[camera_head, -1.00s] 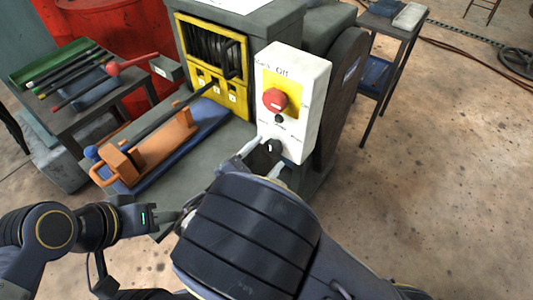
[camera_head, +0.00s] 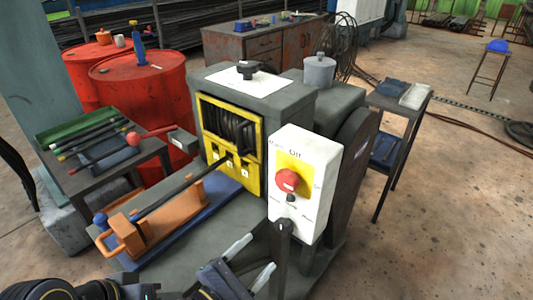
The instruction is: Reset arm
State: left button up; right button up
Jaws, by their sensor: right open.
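A white control box (camera_head: 302,190) with a red knob (camera_head: 288,181) on a yellow plate is fixed to the front of the grey machine. A black handle (camera_head: 284,232) sticks out near the box's lower edge. My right gripper (camera_head: 261,252) is at the bottom centre, below and left of the box. Its two pale fingers are spread and empty, apart from the handle. My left gripper (camera_head: 145,291) is at the bottom edge, left of the right one; its fingers are mostly cut off or hidden. A yellow-framed window (camera_head: 258,150) shows dark coils inside the machine.
An orange block (camera_head: 180,204) with a long dark bar sits on a blue base at the machine's left. A side table with a green tray (camera_head: 80,122) stands left, red drums (camera_head: 140,85) behind it. A small dark stand (camera_head: 398,130) is right.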

jog(key=s+d+r+m+g+y+p, duration=0.1)
jog(key=s+d+m+g+y+p, duration=0.15)
jog(key=d+m+g, duration=0.55)
jog(key=s+d+r+m+g+y+p, duration=0.1)
jog(key=s+d+m+g+y+p, duration=0.15)
jog(key=d+g, duration=0.65)
jog(key=s+d+r+m+t+y+p, duration=0.2)
jog(key=s+d+r+m+t+y, duration=0.3)
jog(key=m, duration=0.7)
jog(key=d+r+t+y, duration=0.2)
jog(key=d+t+y, duration=0.1)
jog(key=y, duration=0.1)
jog(key=shift+s+d+r, duration=0.2)
jog(key=shift+s+d, duration=0.05)
jog(key=shift+d, duration=0.05)
